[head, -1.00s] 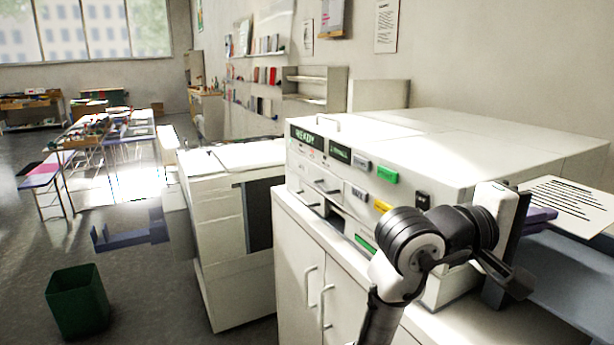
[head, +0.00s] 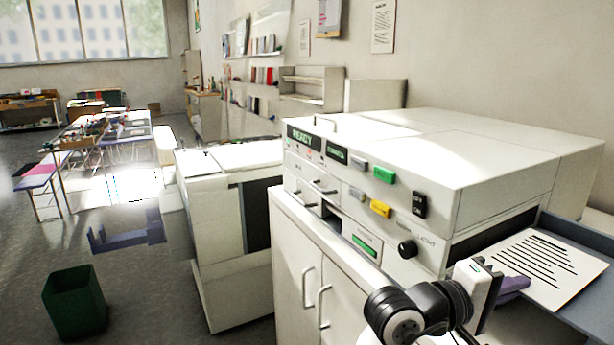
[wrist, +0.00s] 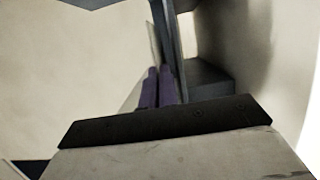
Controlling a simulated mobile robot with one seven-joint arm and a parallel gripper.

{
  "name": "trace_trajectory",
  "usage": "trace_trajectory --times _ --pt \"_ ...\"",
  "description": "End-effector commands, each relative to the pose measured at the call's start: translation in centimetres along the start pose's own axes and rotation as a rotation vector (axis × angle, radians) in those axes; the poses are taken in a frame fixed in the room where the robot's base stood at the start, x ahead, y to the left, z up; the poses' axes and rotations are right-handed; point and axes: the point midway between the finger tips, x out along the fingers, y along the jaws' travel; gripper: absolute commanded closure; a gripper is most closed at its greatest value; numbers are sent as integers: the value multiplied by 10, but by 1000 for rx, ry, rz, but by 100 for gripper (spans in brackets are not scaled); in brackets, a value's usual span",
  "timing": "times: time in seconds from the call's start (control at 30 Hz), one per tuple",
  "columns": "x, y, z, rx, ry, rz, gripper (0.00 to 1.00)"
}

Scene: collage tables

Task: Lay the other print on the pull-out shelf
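A white print (head: 548,268) with dark text lines lies flat in my gripper (head: 514,286), at the right of the head view. The purple fingers pinch its near-left edge. In the wrist view the fingers (wrist: 157,88) are close together, with the thin sheet (wrist: 153,45) seen almost edge-on between them. A blue-grey tray-like surface (head: 585,232) shows behind and below the print at the machine's right end. I cannot tell whether the print touches it. I cannot pick out with certainty which surface is the pull-out shelf.
A white machine (head: 480,160) with coloured buttons and a knob stands on a white cabinet (head: 295,250), close to the left of my gripper. A dark slot (head: 495,230) opens in its end. A second white unit (head: 225,220) and a green bin (head: 75,303) stand further left.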

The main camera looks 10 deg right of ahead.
Motion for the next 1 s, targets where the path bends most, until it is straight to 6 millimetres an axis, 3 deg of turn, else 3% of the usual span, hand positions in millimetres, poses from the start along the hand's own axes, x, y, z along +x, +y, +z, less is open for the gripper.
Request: trace_trajectory --times 0.53,1.0 --pt "0 9 0 2 0 0 100" --pt "0 73 0 5 -1 1 100"
